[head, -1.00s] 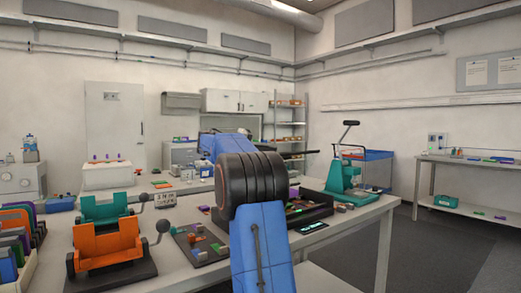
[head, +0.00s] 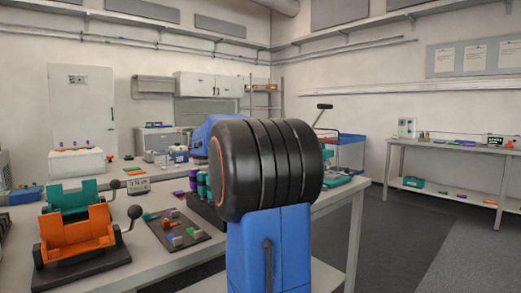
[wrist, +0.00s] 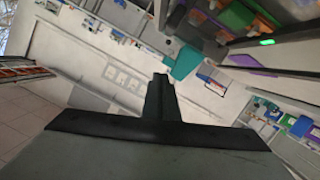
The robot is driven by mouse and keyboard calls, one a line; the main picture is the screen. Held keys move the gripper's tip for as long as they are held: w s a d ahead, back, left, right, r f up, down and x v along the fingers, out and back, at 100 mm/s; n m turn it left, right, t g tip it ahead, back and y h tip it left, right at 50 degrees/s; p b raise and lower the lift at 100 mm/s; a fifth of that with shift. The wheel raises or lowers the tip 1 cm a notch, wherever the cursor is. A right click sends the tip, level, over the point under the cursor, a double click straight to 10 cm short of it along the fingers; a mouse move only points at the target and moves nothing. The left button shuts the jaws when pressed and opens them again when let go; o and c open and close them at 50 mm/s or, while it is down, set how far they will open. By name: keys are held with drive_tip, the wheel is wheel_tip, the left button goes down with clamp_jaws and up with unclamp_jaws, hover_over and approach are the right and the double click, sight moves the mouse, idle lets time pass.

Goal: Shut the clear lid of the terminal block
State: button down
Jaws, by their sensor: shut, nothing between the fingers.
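I cannot make out the terminal block or its clear lid in either view. My arm's large black joint covers the middle of the head view and may hide it. My gripper (wrist: 160,80) shows in the wrist view as a dark narrow shape, its fingers together with nothing between them. It is hidden behind my arm in the head view. No contact between the gripper and anything shows.
An orange cradle (head: 78,229) and a teal cradle (head: 78,196) stand at the left on the bench (head: 150,268). A dark board (head: 177,231) with small coloured blocks lies beside them. A side table (head: 450,153) stands right, with open floor before it.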

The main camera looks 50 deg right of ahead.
drive_tip(key=shift+s+f, duration=0.35)
drive_tip(key=shift+f, duration=0.2)
drive_tip(key=shift+r, duration=0.15)
drive_tip(key=w+a+r, duration=0.2)
drive_tip(key=a+r, duration=0.4)
drive_tip(key=a, duration=0.3)
drive_tip(key=shift+a, duration=0.3)
drive_tip(key=shift+w, duration=0.1)
